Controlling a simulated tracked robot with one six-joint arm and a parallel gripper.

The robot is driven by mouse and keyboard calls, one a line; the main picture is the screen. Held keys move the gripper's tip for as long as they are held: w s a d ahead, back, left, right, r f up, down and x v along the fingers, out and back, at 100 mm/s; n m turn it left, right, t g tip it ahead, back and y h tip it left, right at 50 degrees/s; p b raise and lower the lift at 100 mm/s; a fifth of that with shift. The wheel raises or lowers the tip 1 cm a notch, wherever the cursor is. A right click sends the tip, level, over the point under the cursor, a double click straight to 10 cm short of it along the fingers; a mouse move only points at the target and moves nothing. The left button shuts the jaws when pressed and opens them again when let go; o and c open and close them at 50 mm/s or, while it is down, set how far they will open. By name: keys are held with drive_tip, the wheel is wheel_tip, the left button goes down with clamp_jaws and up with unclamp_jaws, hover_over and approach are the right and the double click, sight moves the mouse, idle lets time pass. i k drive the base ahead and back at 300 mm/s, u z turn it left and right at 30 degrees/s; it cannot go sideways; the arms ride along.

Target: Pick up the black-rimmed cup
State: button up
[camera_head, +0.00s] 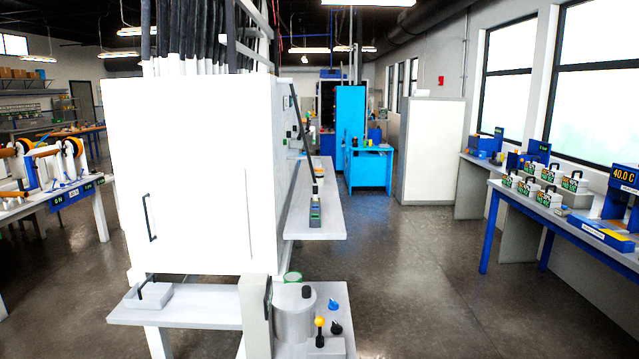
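I cannot make out a black-rimmed cup for certain. A large grey cylinder (295,318) stands on the low side shelf at the bottom centre, with a small black piece (307,291) at its top. A round thing with a green rim (292,278) shows just behind it, partly hidden. My gripper is not in view.
A tall white cabinet (185,180) with a black handle fills the left centre. Its side ledge (318,210) holds small devices. Knobs, one yellow-topped (320,328), stand beside the cylinder. A blue-legged bench (560,222) with several containers stands right. The floor (430,270) between is clear.

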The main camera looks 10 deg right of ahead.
sight(320, 177)
drive_tip(key=u, duration=0.05)
drive_tip(key=k, duration=0.5)
drive_tip(key=z, duration=0.8)
drive_tip(key=i, duration=1.8)
